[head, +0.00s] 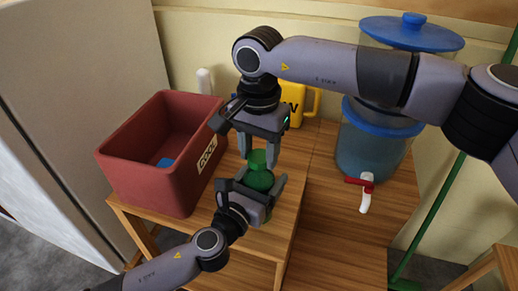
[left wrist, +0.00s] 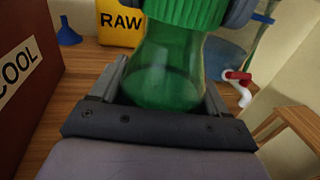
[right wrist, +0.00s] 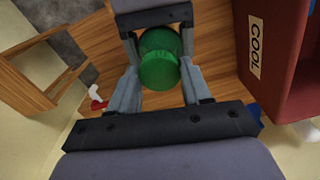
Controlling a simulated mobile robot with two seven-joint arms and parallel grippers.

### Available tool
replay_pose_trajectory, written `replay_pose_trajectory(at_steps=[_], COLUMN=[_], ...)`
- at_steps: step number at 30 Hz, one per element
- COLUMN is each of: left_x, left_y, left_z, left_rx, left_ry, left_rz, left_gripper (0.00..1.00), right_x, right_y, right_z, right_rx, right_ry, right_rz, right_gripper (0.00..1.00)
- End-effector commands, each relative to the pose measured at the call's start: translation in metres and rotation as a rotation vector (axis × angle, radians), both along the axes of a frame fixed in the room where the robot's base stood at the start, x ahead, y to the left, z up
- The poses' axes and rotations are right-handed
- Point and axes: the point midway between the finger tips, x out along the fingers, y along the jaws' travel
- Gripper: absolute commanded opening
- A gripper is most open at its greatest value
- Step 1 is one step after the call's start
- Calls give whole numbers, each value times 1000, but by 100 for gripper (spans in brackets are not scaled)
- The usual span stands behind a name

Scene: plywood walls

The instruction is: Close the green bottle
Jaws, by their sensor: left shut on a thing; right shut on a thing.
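The green bottle (head: 259,181) is upright over the wooden table, its translucent body also showing in the left wrist view (left wrist: 165,75). My left gripper (head: 260,178) is shut around the bottle body from the front. A ribbed green cap (head: 257,157) is at the bottle's top; it shows large in the left wrist view (left wrist: 187,10) and from above in the right wrist view (right wrist: 160,58). My right gripper (head: 260,156) points down and is shut on the cap. The cap lines up over the neck and looks in contact with it. Whether it is tight I cannot tell.
A red COOL crate (head: 150,184) with a blue thing inside stands left on the table (head: 285,205). A yellow RAW container (left wrist: 120,22) and a blue funnel (left wrist: 68,36) are behind. A blue-lidded dispenser (head: 365,150) with a red-and-white tap (head: 366,190) stands right.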

Motion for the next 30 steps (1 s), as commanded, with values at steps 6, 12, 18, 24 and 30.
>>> replay_pose_trajectory(at_steps=[6, 12, 18, 24, 30], left_x=[0, 0, 0, 0, 0], left_y=[0, 0, 1, 1, 1], left_z=[-2, -2, -2, -2, -2], left_rx=[1, 1, 1, 1, 1], left_ry=[3, 3, 3, 3, 3], left_rz=[1, 1, 1, 2, 2], left_gripper=[0, 0, 0, 0, 0], right_x=[0, 0, 0, 0, -1], right_y=[0, -1, -1, 0, 0], right_z=[0, -1, -1, -1, -1], right_rx=[-1, -1, -2, -1, -1], right_ry=[1, 0, 0, 1, 1], right_rz=[-343, -661, -978, -1296, -1613], right_gripper=[12, 12, 12, 12, 12])
